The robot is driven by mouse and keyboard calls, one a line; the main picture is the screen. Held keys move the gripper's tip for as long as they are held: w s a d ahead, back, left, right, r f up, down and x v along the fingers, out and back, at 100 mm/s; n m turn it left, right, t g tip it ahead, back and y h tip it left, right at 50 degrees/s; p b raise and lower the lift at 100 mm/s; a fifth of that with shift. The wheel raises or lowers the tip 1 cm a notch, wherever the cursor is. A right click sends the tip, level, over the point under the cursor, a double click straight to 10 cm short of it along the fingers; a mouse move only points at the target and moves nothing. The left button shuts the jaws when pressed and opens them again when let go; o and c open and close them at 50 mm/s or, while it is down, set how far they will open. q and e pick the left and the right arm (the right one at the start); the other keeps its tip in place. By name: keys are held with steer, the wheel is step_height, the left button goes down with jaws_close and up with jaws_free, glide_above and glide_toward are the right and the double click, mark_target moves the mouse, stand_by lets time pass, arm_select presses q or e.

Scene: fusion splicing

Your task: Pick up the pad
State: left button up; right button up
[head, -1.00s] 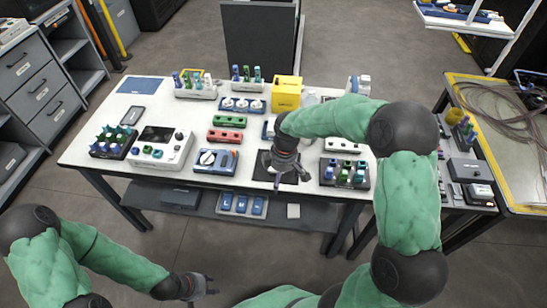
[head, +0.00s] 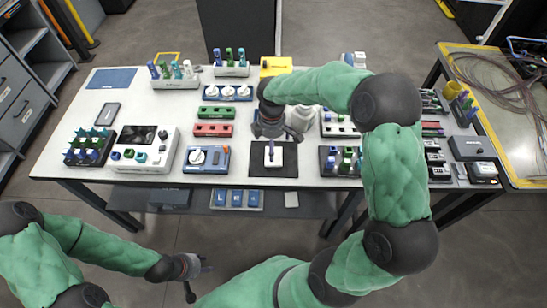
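A small white square thing (head: 281,158), which looks like the pad, lies on a black mat (head: 257,170) at the table's front middle. My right gripper (head: 284,143) is above it, pointing down. Its fingers look spread, one over the white square and one to its right, and part of the square is hidden. I cannot tell whether the finger touches it. My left gripper (head: 198,276) is low in front of the table, away from the objects, with its fingers apart and empty.
A blue device with a white dial (head: 208,157) stands left of the mat. A rack of coloured bottles (head: 340,160) stands to its right. Green (head: 223,111) and red (head: 213,130) holders and a yellow box (head: 275,67) are behind. The lower shelf holds blue boxes (head: 237,198).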

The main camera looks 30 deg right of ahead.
steer(key=f, duration=0.1)
steer(key=f+b, duration=0.1)
steer(key=f, duration=0.1)
steer(key=f+b, duration=0.1)
steer(key=shift+s+a+f, duration=0.1)
steer(key=shift+s+f, duration=0.1)
steer(key=shift+s, duration=0.15)
steer(key=shift+f, duration=0.3)
steer(key=c, duration=0.9)
